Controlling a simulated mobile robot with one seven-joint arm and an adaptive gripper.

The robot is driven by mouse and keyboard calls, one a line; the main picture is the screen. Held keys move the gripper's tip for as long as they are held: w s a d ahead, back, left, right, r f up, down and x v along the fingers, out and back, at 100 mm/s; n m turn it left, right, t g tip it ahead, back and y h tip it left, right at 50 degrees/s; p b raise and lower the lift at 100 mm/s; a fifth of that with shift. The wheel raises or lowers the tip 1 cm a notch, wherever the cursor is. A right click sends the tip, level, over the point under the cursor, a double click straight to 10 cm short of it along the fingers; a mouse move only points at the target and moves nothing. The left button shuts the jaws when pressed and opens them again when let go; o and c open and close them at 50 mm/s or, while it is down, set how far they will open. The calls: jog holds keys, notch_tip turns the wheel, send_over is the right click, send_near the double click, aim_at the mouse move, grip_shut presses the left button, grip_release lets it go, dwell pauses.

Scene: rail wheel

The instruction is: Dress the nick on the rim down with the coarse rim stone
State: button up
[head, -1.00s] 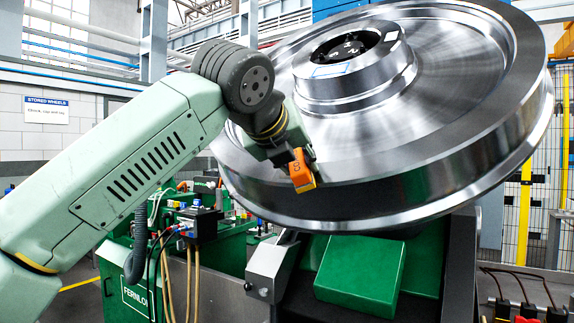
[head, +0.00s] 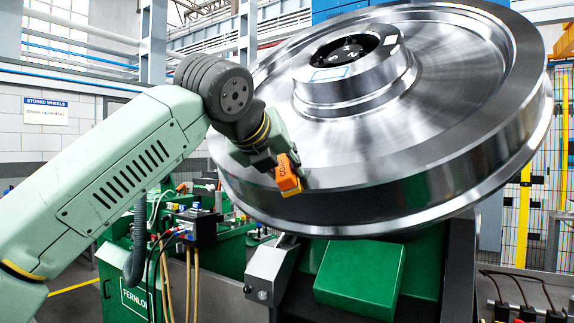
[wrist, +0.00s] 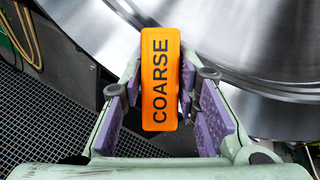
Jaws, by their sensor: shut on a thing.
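The rail wheel (head: 440,130) is a large bright steel disc with a raised hub, tilted on a green machine. My gripper (head: 272,165) is at the left front of its rim. It is shut on the orange coarse rim stone (head: 288,176). In the wrist view the stone (wrist: 160,80) reads "COARSE" and sits between the purple pads of my gripper (wrist: 160,105). The stone overlaps the rim in both views; I cannot tell whether it touches. I cannot make out the nick on the rim.
A green block (head: 358,278) is below the wheel on the machine. A control box with cables (head: 197,225) stands left, under my arm. A yellow-posted mesh fence (head: 525,215) is at the right. Dark grating (wrist: 55,120) shows at the left in the wrist view.

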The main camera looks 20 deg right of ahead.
jog(key=shift+w+a, duration=0.1)
jog(key=shift+w+a+f+p, duration=0.1)
jog(key=shift+w+a+p, duration=0.15)
jog(key=shift+w+a, duration=0.25)
jog(key=shift+w+a+p, duration=0.2)
jog(key=shift+w+a, duration=0.1)
jog(key=shift+w, duration=0.3)
jog(key=shift+s, duration=0.1)
jog(key=shift+s+d+f+b, duration=0.1)
jog(key=shift+s+d+b, duration=0.25)
jog(key=shift+s, duration=0.1)
jog(key=shift+s+d, duration=0.6)
jog(key=shift+s, duration=0.1)
jog(key=shift+r, duration=0.2)
jog(key=shift+s, duration=0.1)
